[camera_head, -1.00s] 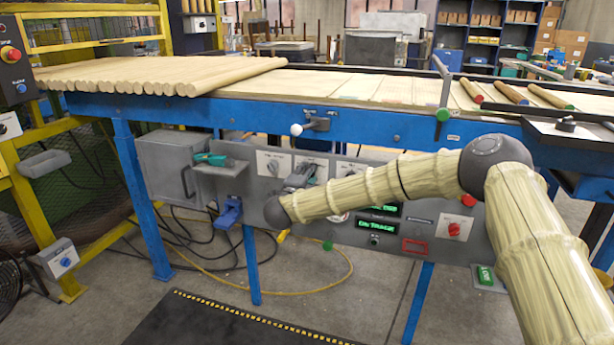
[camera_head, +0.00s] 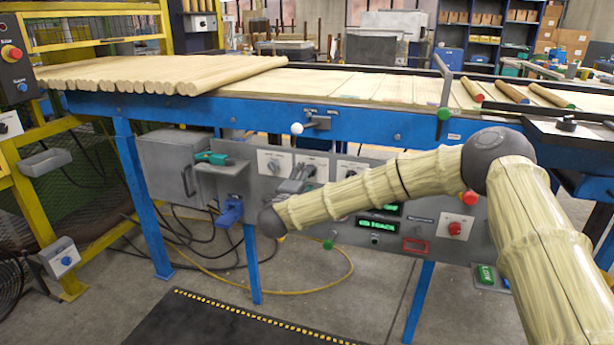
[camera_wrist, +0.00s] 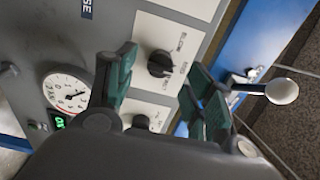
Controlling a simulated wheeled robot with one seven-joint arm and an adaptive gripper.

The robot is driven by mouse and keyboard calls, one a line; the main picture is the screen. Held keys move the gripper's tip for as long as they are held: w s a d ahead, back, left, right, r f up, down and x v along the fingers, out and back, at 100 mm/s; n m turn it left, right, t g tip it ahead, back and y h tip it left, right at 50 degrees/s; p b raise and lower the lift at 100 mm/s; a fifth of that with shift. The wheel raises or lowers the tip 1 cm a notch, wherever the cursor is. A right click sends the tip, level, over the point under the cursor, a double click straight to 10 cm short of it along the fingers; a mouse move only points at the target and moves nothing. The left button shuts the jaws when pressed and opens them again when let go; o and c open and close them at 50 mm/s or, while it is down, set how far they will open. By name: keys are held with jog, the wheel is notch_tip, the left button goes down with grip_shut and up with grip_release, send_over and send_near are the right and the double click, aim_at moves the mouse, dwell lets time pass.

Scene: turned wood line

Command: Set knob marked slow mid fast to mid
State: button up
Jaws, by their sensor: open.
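A black knob (camera_wrist: 160,63) sits on a pale plate (camera_wrist: 150,30) in the wrist view, with small print around it that appears to include "slow" and "mid". Its exact pointer direction is too small to tell. My gripper (camera_wrist: 158,78) is open and empty. Its two dark green fingers stand either side of the knob in the picture, apart from it as far as I can see. In the head view my gripper (camera_head: 291,186) is at the grey panel, in front of the middle plate of the upper row, partly hidden by my arm.
A white round gauge (camera_wrist: 66,92) and another dark knob (camera_wrist: 141,122) are close by on the panel. A white-balled lever (camera_head: 297,129) sticks out above the panel. A red knob (camera_head: 455,229) is further right. Floor in front is clear.

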jog(key=v, duration=0.8)
